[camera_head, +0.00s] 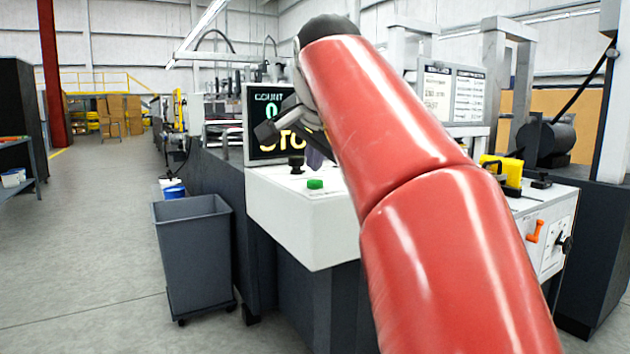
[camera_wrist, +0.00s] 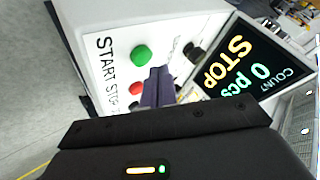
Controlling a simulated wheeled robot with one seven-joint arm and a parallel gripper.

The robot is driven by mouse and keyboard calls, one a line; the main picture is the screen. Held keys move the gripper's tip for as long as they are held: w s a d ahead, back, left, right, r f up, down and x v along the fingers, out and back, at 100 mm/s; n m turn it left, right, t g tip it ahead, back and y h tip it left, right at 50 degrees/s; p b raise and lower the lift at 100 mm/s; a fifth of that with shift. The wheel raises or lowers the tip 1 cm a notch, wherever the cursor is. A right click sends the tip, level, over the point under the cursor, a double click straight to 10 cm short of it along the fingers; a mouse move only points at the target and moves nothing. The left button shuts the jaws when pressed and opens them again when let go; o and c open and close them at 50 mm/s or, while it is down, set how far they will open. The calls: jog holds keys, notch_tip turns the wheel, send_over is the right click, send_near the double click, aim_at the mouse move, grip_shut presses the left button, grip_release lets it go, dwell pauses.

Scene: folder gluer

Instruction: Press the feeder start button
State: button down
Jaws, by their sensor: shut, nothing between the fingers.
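The green start button (camera_wrist: 141,55) sits on the white control panel (camera_head: 300,215), beside the printed word START in the wrist view. It also shows in the head view (camera_head: 315,184) on the panel's top. A red button (camera_wrist: 138,88) lies beside it, by the word STOP. My gripper (camera_wrist: 158,72) is shut and empty. In the wrist view its fingertips appear just beside the green and red buttons, apparently above the panel; the exact gap cannot be told. In the head view my red arm hides much of the panel and most of the gripper.
A display (camera_wrist: 240,70) reading STOP and COUNT 0 stands at the panel's back. A black knob (camera_head: 296,165) rises near it. A grey bin (camera_head: 193,250) stands left of the machine. The floor (camera_head: 90,250) at left is open.

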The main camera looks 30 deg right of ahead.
aim_at(315, 183)
jog(key=shift+f, duration=0.1)
dwell(0.7)
jog(key=shift+f+b, duration=0.3)
jog(key=shift+f+b, duration=0.35)
jog(key=shift+f, duration=0.15)
dwell(0.7)
jog(key=shift+r, duration=0.15)
jog(key=shift+r+p, duration=0.8)
jog(key=shift+p, duration=0.15)
notch_tip(315, 183, up, 5)
jog(key=p, duration=0.5)
dwell(0.3)
